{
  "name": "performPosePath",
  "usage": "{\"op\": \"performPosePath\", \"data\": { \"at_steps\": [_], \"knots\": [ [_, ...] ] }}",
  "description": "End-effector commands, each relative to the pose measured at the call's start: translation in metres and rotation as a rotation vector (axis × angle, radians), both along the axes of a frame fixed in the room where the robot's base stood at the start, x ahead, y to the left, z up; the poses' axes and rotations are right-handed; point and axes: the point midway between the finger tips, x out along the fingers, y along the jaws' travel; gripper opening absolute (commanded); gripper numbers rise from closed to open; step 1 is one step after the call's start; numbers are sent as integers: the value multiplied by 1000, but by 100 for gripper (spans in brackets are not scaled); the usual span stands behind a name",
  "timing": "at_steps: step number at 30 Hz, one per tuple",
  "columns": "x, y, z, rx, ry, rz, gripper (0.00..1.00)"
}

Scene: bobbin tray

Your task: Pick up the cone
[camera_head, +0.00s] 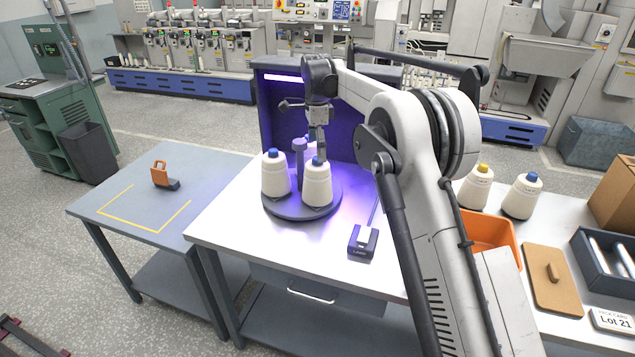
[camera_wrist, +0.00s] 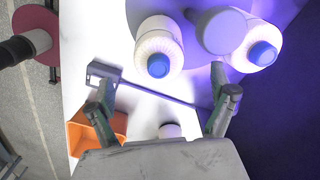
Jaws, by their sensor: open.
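Two white cones with blue tips stand upright on a round dark turntable (camera_head: 300,212): the left cone (camera_head: 275,174) and the right cone (camera_head: 317,184). They also show in the wrist view, one left (camera_wrist: 158,52) and one right (camera_wrist: 248,48) of a round grey post top (camera_wrist: 221,31). My gripper (camera_head: 319,150) is over the turntable, close to the right cone's tip in the head view.
A yellow-tipped cone (camera_head: 477,188) and a blue-tipped cone (camera_head: 522,196) stand on the right table, beside an orange bin (camera_head: 484,228). A small dark box (camera_head: 363,243) lies before the turntable. A dark purple-lit panel (camera_head: 275,113) stands behind it. The white table's left front is clear.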

Motion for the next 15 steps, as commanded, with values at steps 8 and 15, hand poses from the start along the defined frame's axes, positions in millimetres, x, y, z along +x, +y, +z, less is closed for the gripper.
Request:
{"op": "performPosePath", "data": {
  "at_steps": [8, 15],
  "knots": [
    [0, 0, -27, 0, 0, 0, 90],
    [-1, -2, -50, 0, 0, 0, 90]
  ]
}}
